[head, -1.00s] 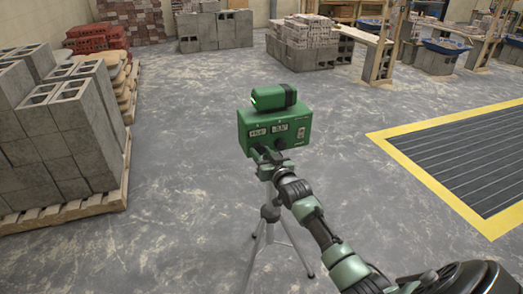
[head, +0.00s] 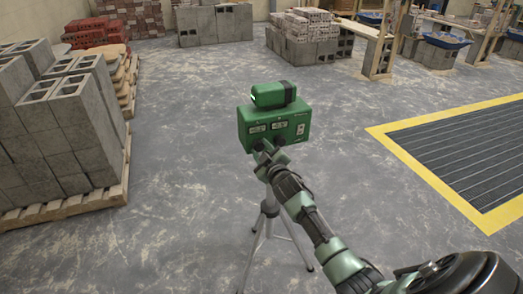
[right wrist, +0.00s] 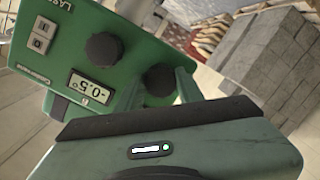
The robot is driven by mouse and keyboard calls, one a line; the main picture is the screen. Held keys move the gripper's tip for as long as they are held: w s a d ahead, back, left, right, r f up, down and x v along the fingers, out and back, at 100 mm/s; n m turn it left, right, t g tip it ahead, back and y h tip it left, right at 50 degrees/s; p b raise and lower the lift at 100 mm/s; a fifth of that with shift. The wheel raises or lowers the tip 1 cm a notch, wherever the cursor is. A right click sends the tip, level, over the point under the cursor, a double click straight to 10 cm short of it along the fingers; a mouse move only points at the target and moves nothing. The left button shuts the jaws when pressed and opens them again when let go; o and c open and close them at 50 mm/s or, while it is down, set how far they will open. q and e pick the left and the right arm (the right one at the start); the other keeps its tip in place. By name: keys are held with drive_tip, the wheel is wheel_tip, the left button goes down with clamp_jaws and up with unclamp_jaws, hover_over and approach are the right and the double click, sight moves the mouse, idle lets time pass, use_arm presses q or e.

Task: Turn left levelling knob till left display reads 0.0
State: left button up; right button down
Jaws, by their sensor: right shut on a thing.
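The green levelling instrument (head: 275,128) stands on a tripod (head: 268,215), with two small displays side by side on its front. The left display (head: 257,129) is too small to read in the head view, and my gripper seems to cover it in the right wrist view. My right gripper (head: 262,151) is shut on the left knob, a dark round knob (right wrist: 160,78) between its fingers. The right knob (right wrist: 103,48) is free. The display beside it (right wrist: 88,86), which looks like the right one, reads -0.5°. My left gripper is not in view.
Grey blocks on a pallet (head: 75,208) stand at the left. A yellow-edged floor grating (head: 440,183) lies at the right. Block stacks (head: 215,27) and benches are at the back. The floor around the tripod is clear.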

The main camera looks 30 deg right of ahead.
drive_tip(key=shift+f+n, duration=0.1)
drive_tip(key=shift+n, duration=0.4)
drive_tip(key=c, duration=0.9)
unclamp_jaws()
drive_tip(key=b+v, duration=0.1)
drive_tip(key=v, duration=0.6)
drive_tip(key=shift+s, duration=0.4)
drive_tip(key=shift+a, duration=0.1)
